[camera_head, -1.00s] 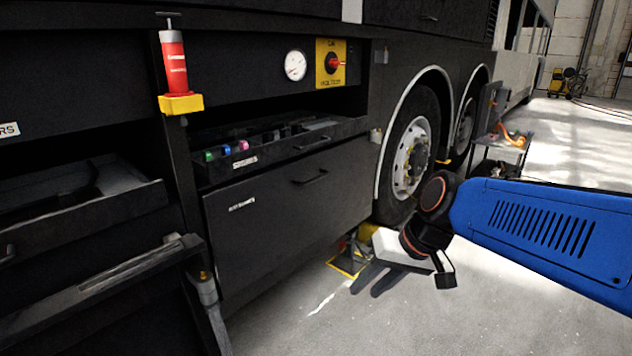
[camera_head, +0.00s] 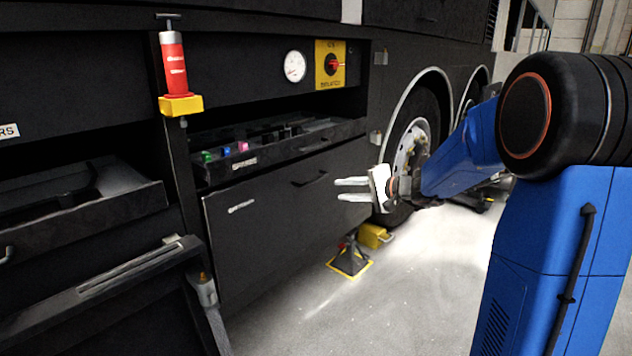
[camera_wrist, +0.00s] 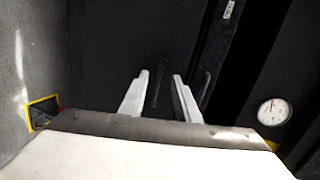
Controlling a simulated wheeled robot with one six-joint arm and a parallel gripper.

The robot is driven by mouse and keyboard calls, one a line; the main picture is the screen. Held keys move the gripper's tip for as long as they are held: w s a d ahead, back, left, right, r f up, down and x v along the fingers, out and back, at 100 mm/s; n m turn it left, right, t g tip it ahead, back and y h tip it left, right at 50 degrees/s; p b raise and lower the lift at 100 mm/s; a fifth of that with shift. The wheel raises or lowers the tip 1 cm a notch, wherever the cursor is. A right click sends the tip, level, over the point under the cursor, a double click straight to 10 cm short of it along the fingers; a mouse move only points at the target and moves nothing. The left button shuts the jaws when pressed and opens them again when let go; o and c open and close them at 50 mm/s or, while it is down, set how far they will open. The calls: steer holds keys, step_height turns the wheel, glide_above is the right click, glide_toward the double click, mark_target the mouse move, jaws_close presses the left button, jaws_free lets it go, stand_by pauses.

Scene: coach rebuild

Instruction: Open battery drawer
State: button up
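The battery drawer (camera_head: 265,235) is the wide dark front low on the coach side, with a small pale label (camera_head: 240,206) at its upper left. Its front looks shut. Its dark bar handle (camera_head: 310,179) is near the top edge, right of the middle. My gripper (camera_head: 339,190) is open and empty, to the right of the handle in the head view, with its two pale fingers pointing left. In the wrist view the fingers (camera_wrist: 158,82) point at the drawer front, and the handle (camera_wrist: 158,88) shows between them. I see no contact; the remaining gap is hard to judge.
A shallow tray drawer (camera_head: 275,147) with coloured items sits just above; its handle (camera_wrist: 203,88) lies right of the fingers in the wrist view.

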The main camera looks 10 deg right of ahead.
steer(key=m+t, duration=0.2)
glide_toward(317, 180)
steer(key=shift+h, duration=0.3)
steer(key=x, duration=1)
steer(key=shift+w+a+r, duration=0.15)
steer(key=shift+w+a, duration=0.15)
jaws_close()
